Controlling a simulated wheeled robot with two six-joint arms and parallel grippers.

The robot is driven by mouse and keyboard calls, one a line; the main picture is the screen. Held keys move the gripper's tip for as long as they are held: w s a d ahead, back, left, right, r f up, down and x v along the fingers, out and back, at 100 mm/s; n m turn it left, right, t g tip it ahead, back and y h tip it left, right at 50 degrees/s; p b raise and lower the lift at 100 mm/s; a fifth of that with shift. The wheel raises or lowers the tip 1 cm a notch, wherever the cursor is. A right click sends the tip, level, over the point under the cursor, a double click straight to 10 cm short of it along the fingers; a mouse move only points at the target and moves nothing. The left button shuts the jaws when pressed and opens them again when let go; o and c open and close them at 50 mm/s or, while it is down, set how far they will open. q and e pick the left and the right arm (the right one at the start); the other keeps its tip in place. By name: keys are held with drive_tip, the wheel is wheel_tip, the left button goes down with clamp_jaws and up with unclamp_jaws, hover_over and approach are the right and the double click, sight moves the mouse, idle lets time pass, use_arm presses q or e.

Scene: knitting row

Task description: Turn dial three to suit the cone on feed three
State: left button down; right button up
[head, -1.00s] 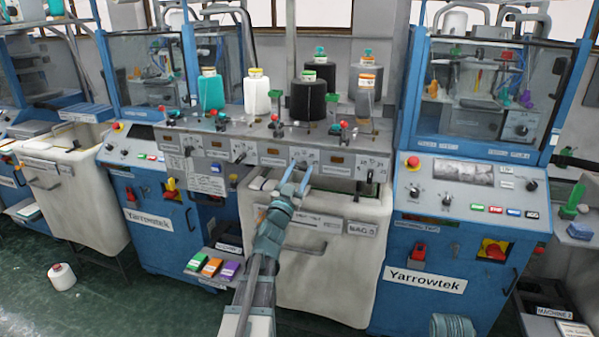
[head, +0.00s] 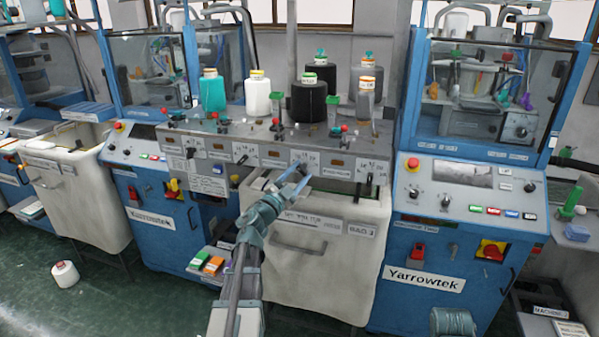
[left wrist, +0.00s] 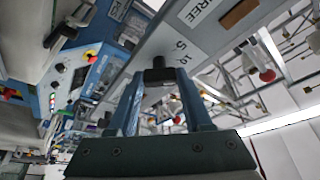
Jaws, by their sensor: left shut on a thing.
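Dial three (head: 299,164) sits on the grey control strip below the cones. My left gripper (head: 300,177) reaches up to it from below, with its fingers on the knob. In the left wrist view the dark knob (left wrist: 159,73) is between the fingertips, beside a white plate (left wrist: 197,22) whose visible letters end in "REE". Which mark the knob points to is not readable. A black cone (head: 308,103) with a green-and-white top stands above this dial. My right gripper is not in view.
A teal cone (head: 212,93), a white cone (head: 257,97) and a grey cone (head: 366,100) stand along the same shelf. Other dials, such as one to the left (head: 240,159), share the strip. A cream bin (head: 330,270) is just below, under my left arm.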

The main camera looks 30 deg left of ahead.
use_arm(q)
drive_tip(key=shift+m, duration=0.4)
drive_tip(key=shift+c, duration=1.6)
unclamp_jaws()
drive_tip(key=b+v, duration=0.3)
drive_tip(key=v, duration=1.1)
drive_tip(key=shift+w+r, duration=0.1)
